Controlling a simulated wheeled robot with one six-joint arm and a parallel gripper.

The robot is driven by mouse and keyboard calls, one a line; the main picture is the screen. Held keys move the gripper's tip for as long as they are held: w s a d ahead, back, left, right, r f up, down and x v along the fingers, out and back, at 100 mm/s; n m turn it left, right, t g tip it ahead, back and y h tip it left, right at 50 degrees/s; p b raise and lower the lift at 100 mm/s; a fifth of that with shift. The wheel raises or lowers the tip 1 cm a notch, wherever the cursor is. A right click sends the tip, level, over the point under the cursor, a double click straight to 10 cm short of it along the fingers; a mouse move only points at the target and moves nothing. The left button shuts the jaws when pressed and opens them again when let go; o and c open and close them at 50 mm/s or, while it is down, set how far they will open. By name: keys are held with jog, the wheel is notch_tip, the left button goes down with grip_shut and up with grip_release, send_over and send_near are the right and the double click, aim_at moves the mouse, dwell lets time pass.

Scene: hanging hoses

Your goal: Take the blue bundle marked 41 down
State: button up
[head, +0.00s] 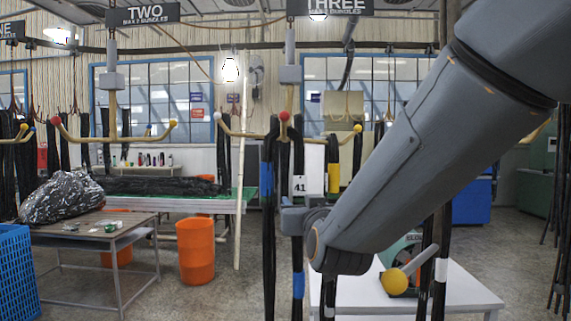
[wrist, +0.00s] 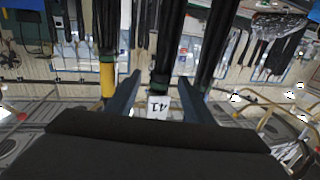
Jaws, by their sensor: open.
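The bundle tagged 41 is a dark hanging hose bundle with a white tag (head: 299,186), on the rack under the THREE sign. Below my gripper a blue band (head: 298,285) shows on a dark hose in line with it. My gripper (head: 293,215) is open at the bundle, just below the tag. In the wrist view, which is upside down, the tag 41 (wrist: 159,106) and its dark bundle (wrist: 165,50) appear between the two open fingers (wrist: 159,80). Contact cannot be told. My arm hides part of the rack's right side.
A blue-banded bundle (head: 266,180) hangs close on the left, a yellow-banded one (head: 333,178) close on the right. The yellow band also shows in the wrist view (wrist: 107,80). A white table (head: 450,292) stands below right. An orange barrel (head: 196,252) stands left.

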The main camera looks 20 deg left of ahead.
jog(key=shift+w+a, duration=0.4)
jog(key=shift+w, duration=0.2)
jog(key=p+x, duration=0.3)
jog(key=shift+w+r, duration=0.25)
jog(key=shift+r, duration=0.1)
jog(key=shift+p+x, duration=0.35)
jog(key=shift+x, duration=0.45)
jog(key=shift+f, duration=0.1)
grip_shut()
